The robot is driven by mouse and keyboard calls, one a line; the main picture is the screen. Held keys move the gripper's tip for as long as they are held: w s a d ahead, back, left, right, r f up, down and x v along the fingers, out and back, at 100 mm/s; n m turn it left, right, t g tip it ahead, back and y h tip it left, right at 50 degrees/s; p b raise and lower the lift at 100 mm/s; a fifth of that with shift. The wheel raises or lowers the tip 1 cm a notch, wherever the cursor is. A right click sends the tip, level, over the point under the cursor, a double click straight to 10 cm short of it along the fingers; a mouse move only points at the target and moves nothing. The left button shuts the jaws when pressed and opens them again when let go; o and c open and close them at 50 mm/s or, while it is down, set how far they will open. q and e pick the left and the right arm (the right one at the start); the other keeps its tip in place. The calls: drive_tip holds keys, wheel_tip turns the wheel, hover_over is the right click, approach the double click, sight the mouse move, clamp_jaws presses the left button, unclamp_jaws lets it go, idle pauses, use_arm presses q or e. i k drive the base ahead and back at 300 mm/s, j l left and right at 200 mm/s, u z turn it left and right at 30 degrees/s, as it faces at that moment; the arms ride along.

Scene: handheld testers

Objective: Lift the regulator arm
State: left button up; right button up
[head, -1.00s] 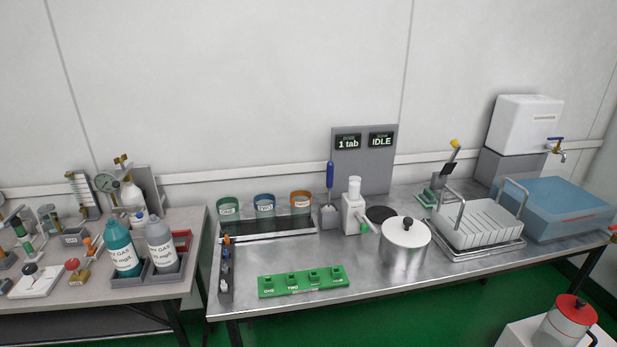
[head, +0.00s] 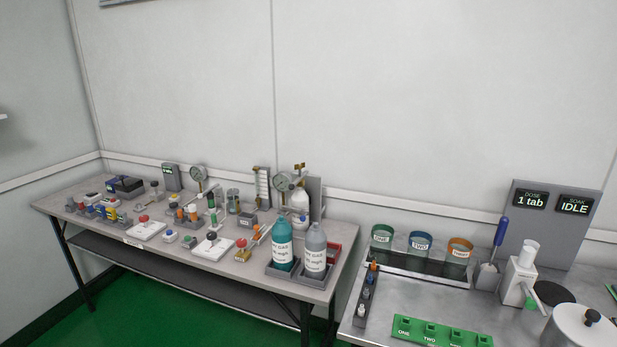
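A white gas cylinder (head: 300,200) stands at the right part of the back of the left table, against a grey upright plate. A round pressure gauge (head: 283,182) and brass fittings (head: 299,168) sit at its top. A second round gauge (head: 197,174) stands further left on the table. I cannot tell which part is the regulator arm; it is too small to make out. Neither of my grippers is in view.
The left table (head: 325,296) is crowded with small stands, buttons and vials. The steel bench (head: 400,300) at right holds three coloured-rim beakers, a green block (head: 440,332), a white dispenser (head: 519,275) and a pot (head: 582,330). Green floor (head: 160,310) lies in front.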

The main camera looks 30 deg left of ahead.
sight(299, 183)
drive_tip(key=j+u, duration=0.2)
drive_tip(key=u, duration=0.2)
drive_tip(key=i+j+u, duration=0.1)
drive_tip(key=u, duration=0.3)
drive_tip(key=i+j+u, duration=0.15)
drive_tip(key=u, duration=0.25)
drive_tip(key=i+j+u, duration=0.1)
drive_tip(key=j+u, duration=0.25)
drive_tip(key=l, duration=0.1)
